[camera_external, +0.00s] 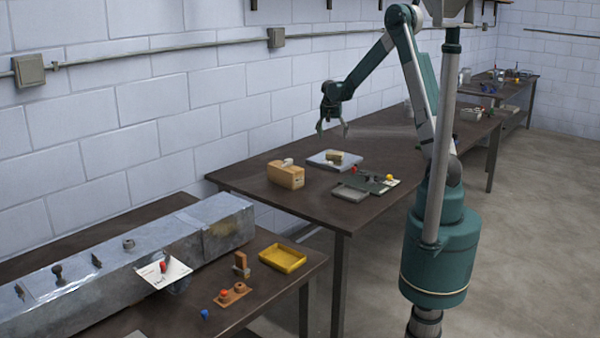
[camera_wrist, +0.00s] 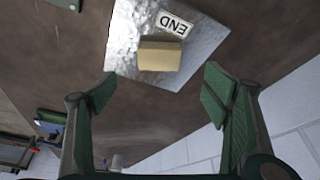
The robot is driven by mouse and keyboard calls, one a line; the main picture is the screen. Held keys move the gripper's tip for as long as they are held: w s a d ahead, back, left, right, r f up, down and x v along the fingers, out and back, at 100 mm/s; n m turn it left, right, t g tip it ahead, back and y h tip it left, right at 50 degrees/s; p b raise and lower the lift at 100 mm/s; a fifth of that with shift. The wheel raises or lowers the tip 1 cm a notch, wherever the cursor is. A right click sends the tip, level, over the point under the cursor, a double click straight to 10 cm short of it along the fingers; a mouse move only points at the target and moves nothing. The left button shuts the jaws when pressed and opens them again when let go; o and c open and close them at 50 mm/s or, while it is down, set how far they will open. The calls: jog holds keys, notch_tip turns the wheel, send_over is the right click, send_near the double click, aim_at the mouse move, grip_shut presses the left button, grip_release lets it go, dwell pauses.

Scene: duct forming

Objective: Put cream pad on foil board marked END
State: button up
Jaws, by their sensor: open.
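The foil board (camera_wrist: 122,45) lies on the dark table, with a white label reading END (camera_wrist: 175,24) on it. The cream pad (camera_wrist: 160,56) rests on the foil board beside the label. In the external view the board (camera_external: 317,158) and the pad (camera_external: 337,155) show on the middle table. My gripper (camera_external: 332,130) is raised above the table near the board, pointing down. In the wrist view my gripper (camera_wrist: 160,90) is open and empty, its fingers spread wide, with the pad lying apart from them.
A tan block (camera_external: 286,175) stands left of the board. A grey tray (camera_external: 350,193) and a dark board with small coloured parts (camera_external: 375,183) lie in front. A metal duct (camera_external: 110,265) and a yellow tray (camera_external: 283,257) are on the near table.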

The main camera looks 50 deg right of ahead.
jog(key=s+a+r+n+t+y, duration=0.1)
jog(key=s+a+r+n+t, duration=0.15)
jog(key=s+a+r, duration=0.7)
jog(key=s+a+r+n+t+y, duration=0.1)
jog(key=s+a+r+n, duration=0.45)
jog(key=a, duration=0.75)
jog(key=s+a+n+t+y, duration=0.1)
jog(key=s+a+n, duration=0.1)
jog(key=s+a, duration=0.6)
jog(key=s+a+r+n+t+y, duration=0.1)
jog(key=s+a+n, duration=0.2)
jog(key=s+a, duration=0.5)
jog(key=s, duration=0.6)
jog(key=shift+s+a, duration=0.2)
jog(key=shift+a, duration=0.15)
jog(key=shift+f+b, duration=1.4)
jog(key=shift+b, duration=0.05)
